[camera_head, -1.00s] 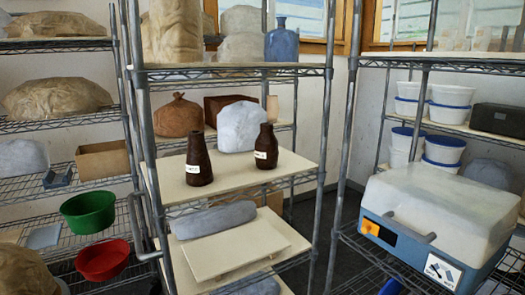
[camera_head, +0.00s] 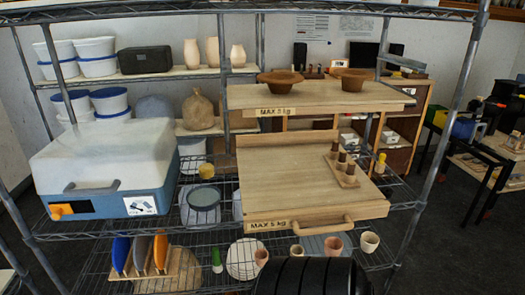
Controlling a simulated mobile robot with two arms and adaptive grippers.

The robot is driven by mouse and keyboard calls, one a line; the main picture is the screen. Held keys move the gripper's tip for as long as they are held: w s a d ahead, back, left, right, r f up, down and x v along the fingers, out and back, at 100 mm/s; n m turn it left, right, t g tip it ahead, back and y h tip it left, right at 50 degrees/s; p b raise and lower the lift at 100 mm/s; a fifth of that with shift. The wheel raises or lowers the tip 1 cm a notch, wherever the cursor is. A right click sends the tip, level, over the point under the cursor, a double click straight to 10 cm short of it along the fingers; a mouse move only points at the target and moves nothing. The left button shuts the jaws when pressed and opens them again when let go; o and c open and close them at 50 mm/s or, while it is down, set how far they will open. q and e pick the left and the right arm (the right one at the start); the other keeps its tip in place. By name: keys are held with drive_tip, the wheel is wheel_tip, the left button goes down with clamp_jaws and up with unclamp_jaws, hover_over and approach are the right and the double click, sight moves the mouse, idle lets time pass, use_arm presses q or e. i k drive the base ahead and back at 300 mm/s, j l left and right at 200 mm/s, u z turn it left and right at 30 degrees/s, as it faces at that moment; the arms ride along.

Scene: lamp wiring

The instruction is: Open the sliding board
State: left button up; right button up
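A wooden sliding board (camera_head: 290,190) lies on the middle level of the wire rack, right of centre. It has a wooden bar handle (camera_head: 318,226) on its front edge and a "MAX 5 kg" label (camera_head: 268,226). A small wooden holder with brown pegs or vials (camera_head: 343,170) stands on its right part. A second wooden board (camera_head: 315,97), also labelled "MAX 5 kg", is on the level above and carries two brown bowls (camera_head: 280,83) (camera_head: 350,78). Neither of my grippers is in view.
A blue-and-white case (camera_head: 105,165) stands left of the board. Rack posts (camera_head: 440,140) rise at the right. Below are a plate rack (camera_head: 150,265) and several small pots (camera_head: 334,246). A black ribbed cylinder (camera_head: 308,277) shows at the bottom edge; I cannot tell what it is.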

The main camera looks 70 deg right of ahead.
sight(287, 182)
drive_tip(key=z, duration=2.75)
